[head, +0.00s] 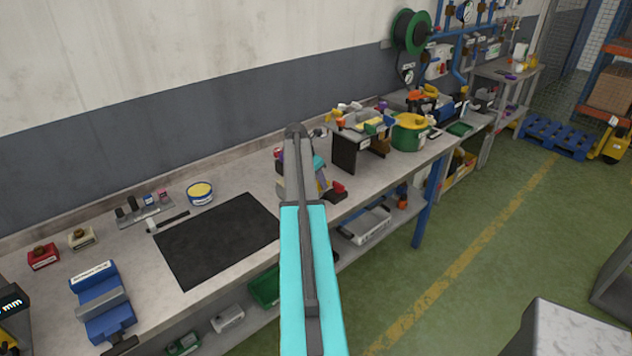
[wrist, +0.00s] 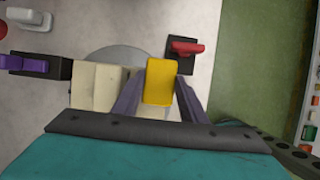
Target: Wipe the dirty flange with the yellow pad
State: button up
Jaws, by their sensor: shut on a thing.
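In the wrist view, my gripper (wrist: 157,98) is shut on the yellow pad (wrist: 160,80), which sits between its two dark fingers. Below the pad are cream-coloured blocks (wrist: 97,87) and part of a grey disc (wrist: 118,54); I cannot tell which part is the dirty flange, or whether the pad touches anything. A black block with a red handle (wrist: 186,47) stands just beyond the pad to the right. In the head view my arm hides the pad and most of this spot.
The long workbench (head: 235,182) runs along the wall. A black mat (head: 218,240) lies clear at its left. A purple-handled clamp (wrist: 35,65) is left of the blocks. A green container (head: 410,133) stands farther along the bench. The bench edge is close on the right.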

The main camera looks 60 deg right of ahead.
dwell(0.4)
jog(key=shift+w+a, duration=0.25)
jog(key=shift+a, duration=0.65)
jog(key=shift+a, duration=0.15)
jog(key=shift+w+a, duration=0.35)
jog(key=shift+a, duration=0.5)
jog(key=shift+f+p, duration=0.1)
jog(key=shift+p, duration=0.2)
jog(key=shift+a, duration=0.15)
jog(key=shift+w+a, duration=0.35)
jog(key=shift+a, duration=0.45)
jog(key=shift+a, duration=0.1)
